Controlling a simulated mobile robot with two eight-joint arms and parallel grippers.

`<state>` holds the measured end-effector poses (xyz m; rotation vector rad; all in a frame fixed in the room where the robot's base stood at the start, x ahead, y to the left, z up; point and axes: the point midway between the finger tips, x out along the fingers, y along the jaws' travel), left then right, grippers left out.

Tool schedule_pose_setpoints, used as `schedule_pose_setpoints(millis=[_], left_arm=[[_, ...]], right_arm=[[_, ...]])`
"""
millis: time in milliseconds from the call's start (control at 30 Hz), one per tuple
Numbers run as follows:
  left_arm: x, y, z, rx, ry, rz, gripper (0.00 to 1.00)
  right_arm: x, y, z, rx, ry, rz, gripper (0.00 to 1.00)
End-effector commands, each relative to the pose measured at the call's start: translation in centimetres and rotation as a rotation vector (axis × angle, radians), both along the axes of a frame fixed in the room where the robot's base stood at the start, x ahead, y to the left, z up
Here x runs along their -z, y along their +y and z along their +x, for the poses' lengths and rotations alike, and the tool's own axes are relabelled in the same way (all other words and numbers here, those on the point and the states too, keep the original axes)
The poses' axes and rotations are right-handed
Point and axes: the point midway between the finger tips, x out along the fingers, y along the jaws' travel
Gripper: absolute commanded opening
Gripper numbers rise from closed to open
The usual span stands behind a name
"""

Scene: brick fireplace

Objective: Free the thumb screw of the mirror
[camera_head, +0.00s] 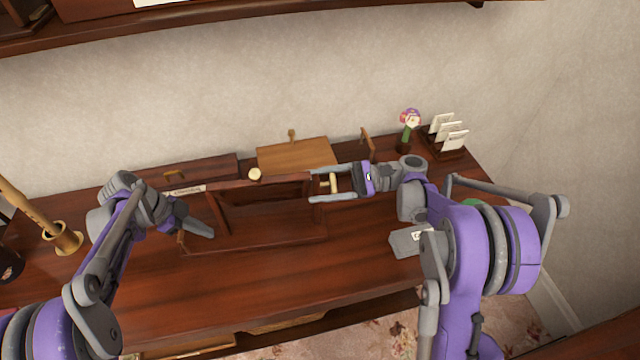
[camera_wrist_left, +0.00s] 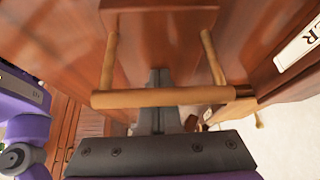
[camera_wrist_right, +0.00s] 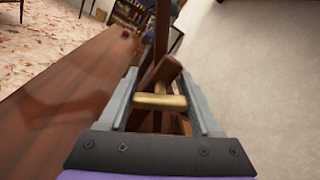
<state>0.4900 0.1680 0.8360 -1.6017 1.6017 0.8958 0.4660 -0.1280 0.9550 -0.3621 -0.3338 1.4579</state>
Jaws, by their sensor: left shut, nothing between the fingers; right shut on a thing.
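The mirror (camera_head: 262,182) is a wooden frame lying low in the middle of the desk, with a small round pale knob (camera_head: 254,174) at its upper edge. The thumb screw (camera_head: 334,185) is a brass T-shaped piece at the mirror's right side. My right gripper (camera_head: 314,185) is shut on it. In the right wrist view the screw's bar (camera_wrist_right: 160,101) lies crosswise between the fingers (camera_wrist_right: 160,95). My left gripper (camera_head: 208,232) is shut and empty at the mirror's left side. In the left wrist view its fingers (camera_wrist_left: 158,95) pass behind a wooden bar handle (camera_wrist_left: 165,97).
A wooden box (camera_head: 295,154) stands behind the mirror against the wall. A flower vase (camera_head: 407,134) and a letter rack (camera_head: 447,138) stand at the back right. A grey box (camera_head: 405,242) lies at the right, a brass holder (camera_head: 62,238) at the left. The desk's front is clear.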

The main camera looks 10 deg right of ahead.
Motion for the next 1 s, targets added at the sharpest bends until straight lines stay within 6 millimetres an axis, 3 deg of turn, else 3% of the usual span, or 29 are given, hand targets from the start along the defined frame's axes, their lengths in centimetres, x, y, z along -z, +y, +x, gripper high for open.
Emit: schedule_pose_setpoints(millis=[100, 367, 633, 667, 800, 1000], left_arm=[[0.24, 0.07, -0.06, 0.001, 0.002, 0.005, 0.0], [0.25, 0.08, -0.05, 0.001, 0.001, 0.005, 0.0], [0.25, 0.1, -0.03, 0.001, 0.001, 0.005, 0.0], [0.25, 0.1, -0.03, 0.001, 0.001, 0.005, 0.0], [0.24, 0.09, -0.03, 0.001, 0.001, 0.005, 0.0], [0.24, 0.08, -0.04, 0.001, 0.001, 0.005, 0.0]], right_arm=[[0.11, 0.0, -0.06, -0.002, 0.0, -0.001, 0.09], [0.12, 0.0, -0.06, -0.002, -0.12, -0.013, 0.09], [0.14, 0.0, -0.08, -0.002, -0.125, -0.013, 0.09], [0.14, 0.0, -0.08, -0.002, -0.125, -0.013, 0.7], [0.12, -0.01, -0.06, -0.001, -0.125, -0.013, 0.95], [0.08, -0.01, -0.04, -0.002, -0.125, -0.012, 0.95]])
